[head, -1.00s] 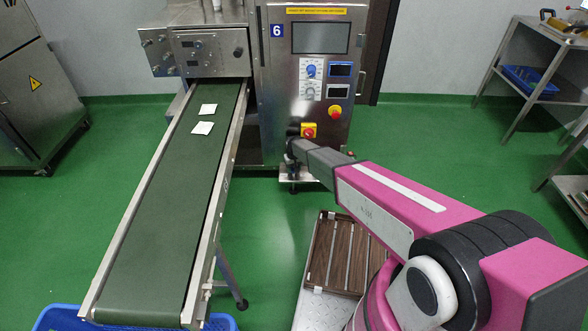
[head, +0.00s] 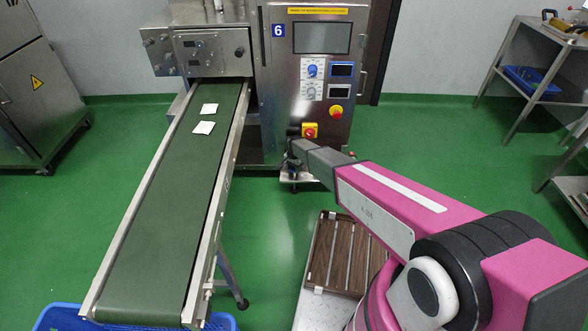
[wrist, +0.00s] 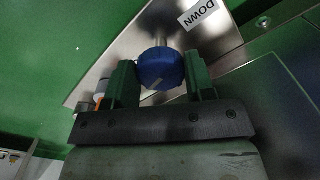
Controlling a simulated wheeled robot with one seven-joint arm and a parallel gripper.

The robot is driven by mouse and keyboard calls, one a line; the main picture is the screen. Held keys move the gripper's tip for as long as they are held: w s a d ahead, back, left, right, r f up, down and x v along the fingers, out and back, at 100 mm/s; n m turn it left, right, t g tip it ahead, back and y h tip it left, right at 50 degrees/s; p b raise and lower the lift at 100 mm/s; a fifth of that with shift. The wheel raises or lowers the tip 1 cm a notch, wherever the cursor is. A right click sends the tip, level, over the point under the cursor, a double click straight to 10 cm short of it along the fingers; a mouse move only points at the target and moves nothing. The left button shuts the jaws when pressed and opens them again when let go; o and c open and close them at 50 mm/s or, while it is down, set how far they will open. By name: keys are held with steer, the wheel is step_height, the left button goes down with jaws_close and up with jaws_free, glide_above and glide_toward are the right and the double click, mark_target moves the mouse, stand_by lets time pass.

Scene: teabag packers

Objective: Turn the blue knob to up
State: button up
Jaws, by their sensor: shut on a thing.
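The blue knob (wrist: 161,68) sits in front of a metal plate (wrist: 130,62) in the wrist view. A white label reading DOWN (wrist: 203,14) is on the plate, above and right of the knob. My gripper (wrist: 159,78) has one green finger on each side of the knob and is shut on it. A pale mark shows on the knob's lower face. In the head view my gripper is at the low front of the packing machine (head: 275,100), below the red-and-yellow switch (head: 310,131). The gripped knob cannot be made out there.
A conveyor (head: 160,210) with two white packets (head: 206,118) runs along the machine's left. The upper control panel has a small blue dial (head: 312,71) and a red button (head: 336,112). A metal shelf (head: 535,80) stands at the right. Green floor lies open between.

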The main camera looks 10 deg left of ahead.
mark_target(294, 168)
steer(key=shift+m, duration=1.2)
steer(key=o, duration=0.9)
step_height(294, 168, up, 11)
steer(key=shift+f, duration=0.1)
